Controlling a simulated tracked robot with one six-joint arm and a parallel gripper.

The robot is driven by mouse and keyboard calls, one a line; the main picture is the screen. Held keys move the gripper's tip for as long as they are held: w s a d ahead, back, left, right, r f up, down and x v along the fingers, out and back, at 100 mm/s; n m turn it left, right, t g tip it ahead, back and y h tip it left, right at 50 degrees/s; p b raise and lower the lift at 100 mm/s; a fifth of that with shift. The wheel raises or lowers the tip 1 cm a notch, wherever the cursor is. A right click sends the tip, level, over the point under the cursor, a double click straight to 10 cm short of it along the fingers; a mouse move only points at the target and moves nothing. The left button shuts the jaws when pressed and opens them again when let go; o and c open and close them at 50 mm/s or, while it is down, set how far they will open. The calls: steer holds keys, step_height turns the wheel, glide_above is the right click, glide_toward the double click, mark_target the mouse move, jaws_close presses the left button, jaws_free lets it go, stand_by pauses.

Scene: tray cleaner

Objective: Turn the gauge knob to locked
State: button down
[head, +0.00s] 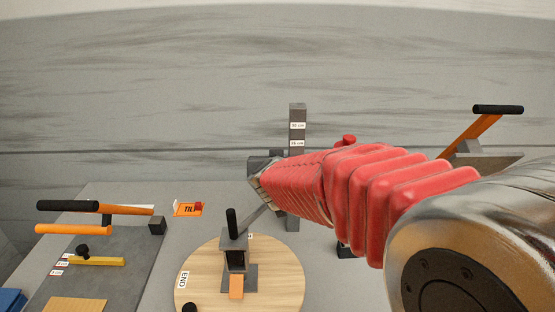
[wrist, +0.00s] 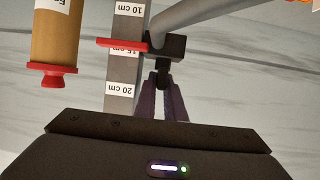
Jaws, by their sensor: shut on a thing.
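The gauge is a grey upright post (head: 297,118) with white centimetre labels in the head view. In the wrist view the post (wrist: 113,98) appears inverted, with a red pointer (wrist: 122,43) across it near the 15 cm label. A dark block (wrist: 170,46) sits beside the post, with a small dark knob (wrist: 163,72) projecting from it toward me. My gripper (wrist: 163,88) is shut on this knob, its fingers on either side. Any lock marking is not visible. In the head view my red-sleeved arm hides the gripper and knob.
A round wooden turntable (head: 282,280) with an upright dark handle (head: 231,222) stands in front. Orange-handled levers (head: 72,229) are at left, another (head: 470,137) at right. In the wrist view a tan cylinder (wrist: 57,35) with a red end and a grey bar (wrist: 195,20) are close by.

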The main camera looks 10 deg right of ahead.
steer(key=shift+w+a+r+m+g+h, duration=0.1)
steer(key=shift+r+m+g+h, duration=0.15)
steer(key=shift+m+h, duration=0.65)
steer(key=shift+f+m+g+h, duration=0.15)
steer(key=shift+m+g+h, duration=0.6)
steer(key=shift+m+h, duration=0.45)
steer(key=c, duration=2.1)
jaws_free()
steer(key=shift+f, duration=0.1)
steer(key=shift+d+n+t+y, duration=0.2)
steer(key=shift+n+t+y, duration=0.1)
steer(key=shift+n, duration=0.2)
